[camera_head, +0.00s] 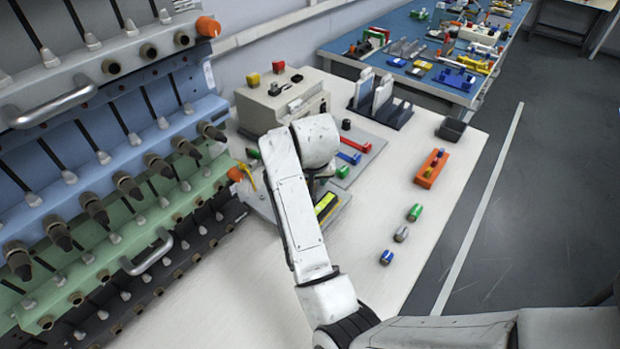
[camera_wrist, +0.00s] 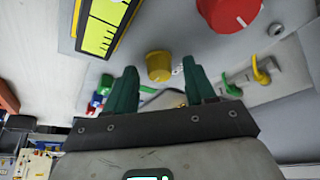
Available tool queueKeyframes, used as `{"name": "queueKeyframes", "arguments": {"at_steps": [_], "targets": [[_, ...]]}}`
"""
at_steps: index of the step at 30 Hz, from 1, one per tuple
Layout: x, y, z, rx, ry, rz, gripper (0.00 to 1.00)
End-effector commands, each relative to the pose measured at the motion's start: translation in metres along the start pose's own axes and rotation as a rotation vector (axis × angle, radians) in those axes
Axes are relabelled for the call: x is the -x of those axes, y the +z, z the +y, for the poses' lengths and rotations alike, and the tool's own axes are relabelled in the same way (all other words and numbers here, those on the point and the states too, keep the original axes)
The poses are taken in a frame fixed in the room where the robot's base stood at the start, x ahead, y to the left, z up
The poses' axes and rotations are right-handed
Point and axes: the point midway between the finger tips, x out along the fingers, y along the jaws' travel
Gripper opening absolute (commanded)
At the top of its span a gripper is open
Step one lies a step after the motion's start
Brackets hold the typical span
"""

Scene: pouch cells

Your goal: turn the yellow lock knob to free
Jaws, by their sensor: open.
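The yellow lock knob (camera_wrist: 160,67) is a short round knob on a grey panel, at the middle of the wrist view. My gripper (camera_wrist: 158,72) is open, with one green finger on each side of the knob in that view. A gap shows between the knob and each finger. I cannot tell how far the fingertips are from the panel. A marking on the knob that shows its turn is not readable. In the head view my own arm hides the knob and most of the gripper.
A red knob (camera_wrist: 228,14) and a yellow-green display (camera_wrist: 103,25) sit close by on the panel. Yellow and green hooks (camera_wrist: 260,70) are at the right. In the head view, a tool rack (camera_head: 110,190) stands left; the white table (camera_head: 450,190) has free room at right.

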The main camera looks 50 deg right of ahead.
Motion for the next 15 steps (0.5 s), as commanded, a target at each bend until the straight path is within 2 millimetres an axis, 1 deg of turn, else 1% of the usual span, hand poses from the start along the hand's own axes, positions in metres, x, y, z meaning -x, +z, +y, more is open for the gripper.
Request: {"name": "queueKeyframes", "arguments": {"at_steps": [5,15], "targets": [[0.0000,0.0000,0.0002,0.000,0.000,0.000,0.55],[0.0003,-0.0001,0.0003,0.000,0.000,0.000,0.23]]}}
